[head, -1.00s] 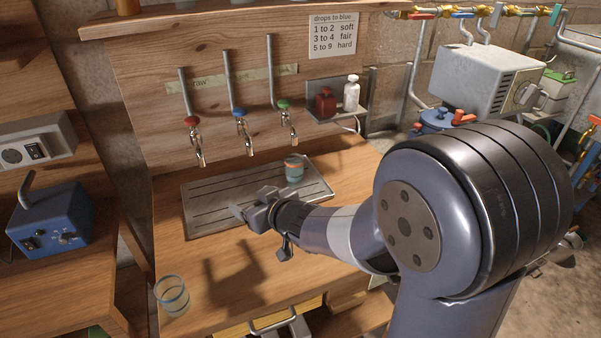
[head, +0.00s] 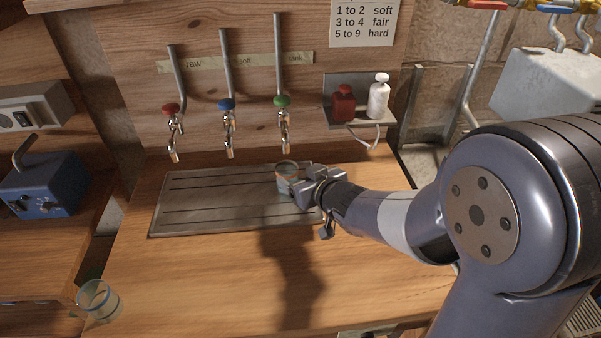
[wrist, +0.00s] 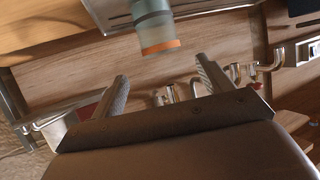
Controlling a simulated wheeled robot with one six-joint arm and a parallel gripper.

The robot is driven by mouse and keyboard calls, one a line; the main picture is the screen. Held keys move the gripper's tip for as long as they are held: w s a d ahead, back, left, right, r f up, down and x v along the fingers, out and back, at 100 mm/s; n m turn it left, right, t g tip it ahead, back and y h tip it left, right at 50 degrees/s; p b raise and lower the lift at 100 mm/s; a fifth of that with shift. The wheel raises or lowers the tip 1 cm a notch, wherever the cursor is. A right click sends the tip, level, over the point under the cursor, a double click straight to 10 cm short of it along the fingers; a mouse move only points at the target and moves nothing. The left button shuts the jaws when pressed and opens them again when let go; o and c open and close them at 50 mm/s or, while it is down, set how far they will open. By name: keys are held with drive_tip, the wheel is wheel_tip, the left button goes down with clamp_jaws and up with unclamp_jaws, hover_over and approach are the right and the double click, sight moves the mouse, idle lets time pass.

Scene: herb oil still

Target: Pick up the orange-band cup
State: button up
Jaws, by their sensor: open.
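The orange-band cup (head: 287,170) is a small clear cup standing at the right part of the metal drip tray (head: 185,205). In the head view my gripper (head: 292,184) is right at the cup and partly covers it. In the wrist view the cup (wrist: 156,28) shows its orange band near the rim, and the open jaws (wrist: 162,88) lie to either side of its line, with the cup a little beyond the fingertips. Nothing is between the fingers in that view. Whether a finger touches the cup is hidden in the head view.
Taps with red (head: 171,108), blue (head: 226,104) and green (head: 282,101) handles hang above the tray. A red bottle (head: 343,103) and a white bottle (head: 378,97) stand on a small shelf. A blue-rimmed cup (head: 98,299) stands at the front left. The front counter is clear.

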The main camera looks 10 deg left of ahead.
sight(283, 166)
drive_tip(key=x, duration=0.5)
drive_tip(key=shift+s, duration=0.1)
drive_tip(key=shift+f+x, duration=0.15)
drive_tip(key=shift+x, duration=1.2)
drive_tip(key=shift+f+x, duration=0.15)
drive_tip(key=shift+x, duration=1.2)
drive_tip(key=shift+s, duration=0.2)
drive_tip(key=shift+c, duration=0.3)
drive_tip(key=c, duration=1.1)
drive_tip(key=shift+r, duration=0.25)
